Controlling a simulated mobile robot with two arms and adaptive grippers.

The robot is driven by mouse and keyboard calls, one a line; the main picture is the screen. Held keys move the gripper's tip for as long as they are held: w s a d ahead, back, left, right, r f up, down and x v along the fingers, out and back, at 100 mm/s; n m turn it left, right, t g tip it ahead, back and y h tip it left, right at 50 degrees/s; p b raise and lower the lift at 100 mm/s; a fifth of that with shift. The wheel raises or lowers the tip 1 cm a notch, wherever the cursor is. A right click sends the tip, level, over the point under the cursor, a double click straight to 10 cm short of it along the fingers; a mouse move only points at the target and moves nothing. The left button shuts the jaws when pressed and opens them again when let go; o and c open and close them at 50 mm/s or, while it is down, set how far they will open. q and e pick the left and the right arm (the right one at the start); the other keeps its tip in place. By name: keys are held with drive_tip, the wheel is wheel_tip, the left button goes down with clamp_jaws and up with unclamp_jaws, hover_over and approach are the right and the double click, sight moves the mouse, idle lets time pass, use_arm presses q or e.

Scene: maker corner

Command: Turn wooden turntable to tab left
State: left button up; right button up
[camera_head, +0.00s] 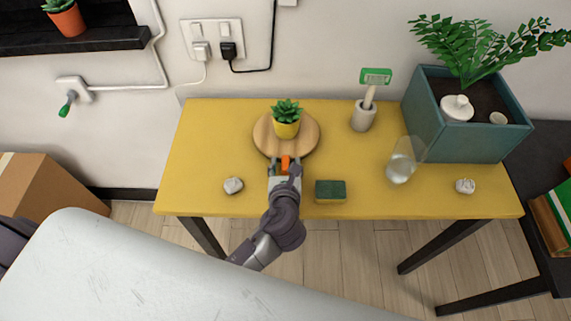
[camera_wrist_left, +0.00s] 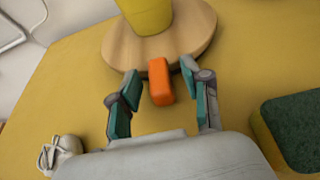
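The round wooden turntable (camera_head: 305,147) lies on the yellow table and carries a small succulent in a yellow pot (camera_head: 287,130). Its orange tab (camera_head: 285,163) sticks out at the front edge, toward me. My left gripper (camera_head: 285,169) is at the front of the turntable. In the left wrist view, the orange tab (camera_wrist_left: 160,82) lies between the two open teal fingers of my left gripper (camera_wrist_left: 160,85), with a gap on each side. The turntable (camera_wrist_left: 200,35) is just beyond the fingertips. My right gripper is not in view.
A clear glass (camera_head: 401,168), a brush holder (camera_head: 363,116) and a teal planter (camera_head: 463,135) stand further right.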

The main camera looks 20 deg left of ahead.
sight(269, 154)
use_arm(q)
clamp_jaws()
drive_tip(key=shift+s+a+r+m+p, duration=0.1)
drive_tip(key=shift+a+r+m+p, duration=0.15)
drive_tip(key=shift+p, duration=0.45)
drive_tip(key=a+m+h+p, duration=0.1)
drive_tip(key=a+h+p, duration=0.1)
drive_tip(key=p, duration=0.1)
drive_tip(key=shift+s+m+t, duration=0.1)
drive_tip(key=shift+m+t, duration=0.25)
drive_tip(key=shift+t, duration=0.05)
drive_tip(key=shift+a+m+h+p, duration=0.45)
drive_tip(key=shift+h+p, duration=0.25)
drive_tip(key=shift+p, duration=0.1)
drive_tip(key=shift+a+f+m+h+p, duration=0.1)
drive_tip(key=shift+a+m+h+p, duration=0.6)
drive_tip(key=shift+a+m+h, duration=0.15)
drive_tip(key=shift+a, duration=0.35)
